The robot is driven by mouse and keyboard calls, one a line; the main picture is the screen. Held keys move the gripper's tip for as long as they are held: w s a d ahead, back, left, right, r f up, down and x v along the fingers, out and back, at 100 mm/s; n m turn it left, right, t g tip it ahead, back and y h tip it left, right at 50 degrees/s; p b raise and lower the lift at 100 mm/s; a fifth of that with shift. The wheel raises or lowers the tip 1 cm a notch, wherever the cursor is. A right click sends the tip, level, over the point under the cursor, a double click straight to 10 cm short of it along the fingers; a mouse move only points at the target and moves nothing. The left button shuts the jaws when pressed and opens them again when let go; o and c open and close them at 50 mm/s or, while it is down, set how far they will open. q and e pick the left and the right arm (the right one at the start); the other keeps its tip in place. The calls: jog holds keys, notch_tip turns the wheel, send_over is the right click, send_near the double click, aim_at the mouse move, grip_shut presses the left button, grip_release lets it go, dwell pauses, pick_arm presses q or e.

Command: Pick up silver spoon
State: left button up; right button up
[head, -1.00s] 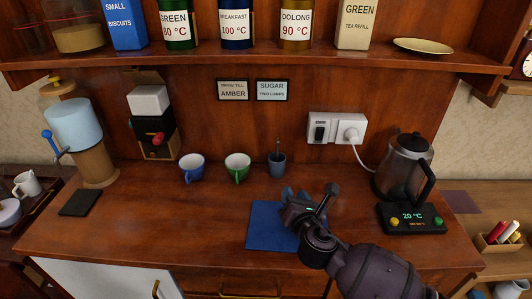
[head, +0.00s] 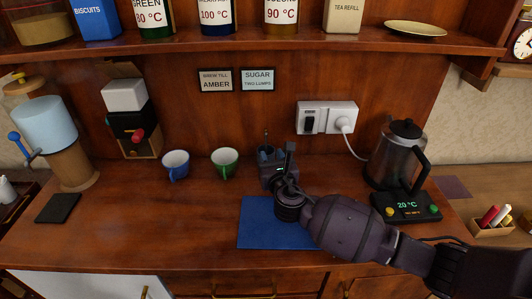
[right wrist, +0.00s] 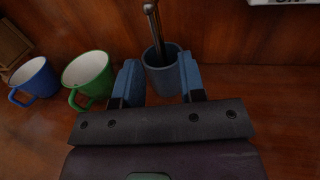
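The silver spoon (right wrist: 154,29) stands upright in a grey-blue cup (right wrist: 163,73) at the back of the counter, its handle sticking out above the rim. In the head view the spoon (head: 266,137) shows only as a thin handle above my right gripper (head: 270,156), which hides most of the cup. In the right wrist view my right gripper (right wrist: 158,80) is open, with its two blue fingers apart on either side of the cup's near part. I cannot tell whether the fingers touch the cup. My left gripper is not in view.
A blue mug (head: 175,164) and a green mug (head: 224,162) stand left of the cup. A blue mat (head: 262,232) lies under my right arm. A kettle (head: 392,155) on its base stands to the right. A shelf (head: 240,42) overhangs the back.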

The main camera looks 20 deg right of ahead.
aim_at(266, 145)
jog(key=w, duration=0.4)
jog(key=shift+r, duration=0.15)
grip_shut()
